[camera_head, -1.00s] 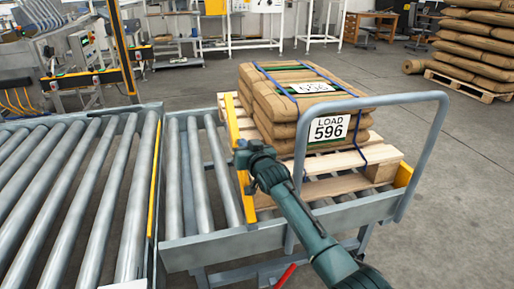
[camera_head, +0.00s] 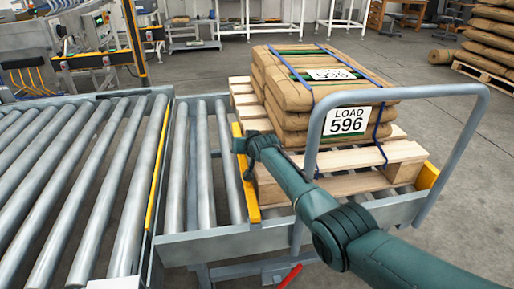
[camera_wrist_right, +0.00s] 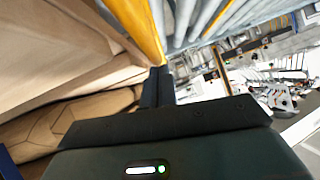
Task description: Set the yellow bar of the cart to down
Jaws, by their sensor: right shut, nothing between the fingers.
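The cart's yellow bar (camera_head: 250,200) is a narrow plate running across the cart between its bare rollers and the loaded pallet. My right gripper (camera_head: 241,147) reaches over the cart's near side and covers part of the bar. In the right wrist view, my shut, empty right gripper (camera_wrist_right: 157,84) has its fingertips close to the yellow bar (camera_wrist_right: 138,25); whether they touch it I cannot tell. The cart (camera_head: 215,243) stands beside the roller conveyor. Its wooden pallet (camera_head: 400,153) carries stacked brown sacks labelled LOAD 596 (camera_head: 345,121). My left gripper is not in view.
The cart's grey handle (camera_head: 468,130) rises at the right. A second yellow strip (camera_head: 157,165) lies along the edge of the roller conveyor (camera_head: 85,180), and a yellow end plate (camera_head: 428,176) is at the cart's right. Bare floor lies behind the load.

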